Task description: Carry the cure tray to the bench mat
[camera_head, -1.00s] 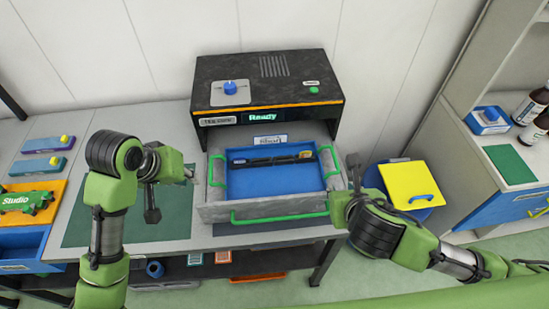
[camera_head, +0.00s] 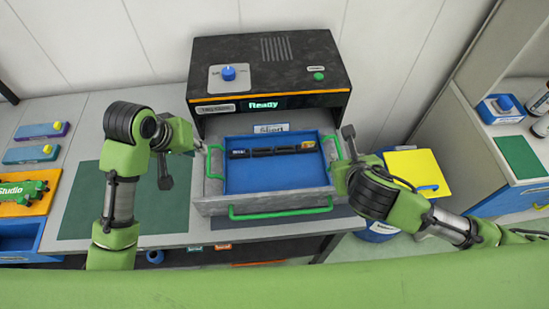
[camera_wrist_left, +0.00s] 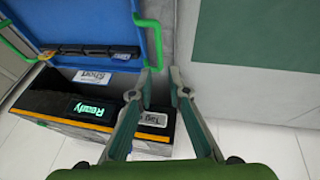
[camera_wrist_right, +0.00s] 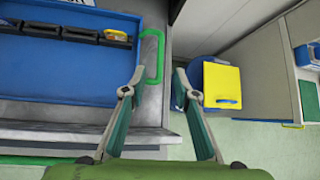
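The blue cure tray (camera_head: 275,178) with green side handles sits in the pulled-out grey drawer (camera_head: 215,207) of the black curing unit. A row of dark pieces (camera_head: 272,149) lies in it. My left gripper (camera_head: 203,150) is by the tray's left handle (camera_head: 215,160); in the left wrist view its fingers (camera_wrist_left: 160,75) are open, close to that handle (camera_wrist_left: 158,45). My right gripper (camera_head: 345,150) is by the right handle (camera_head: 335,146); its fingers (camera_wrist_right: 156,85) are open, with the handle (camera_wrist_right: 153,57) ahead between them. The dark green bench mat (camera_head: 78,215) lies bare at left, partly behind my left arm.
The curing unit (camera_head: 270,70) shows "Ready" behind the tray. Blue boxes (camera_head: 38,130) and an orange "Studio" tray (camera_head: 55,190) stand left of the mat. A blue bin with a yellow lid (camera_head: 415,170) and a cabinet (camera_head: 480,160) are at right.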

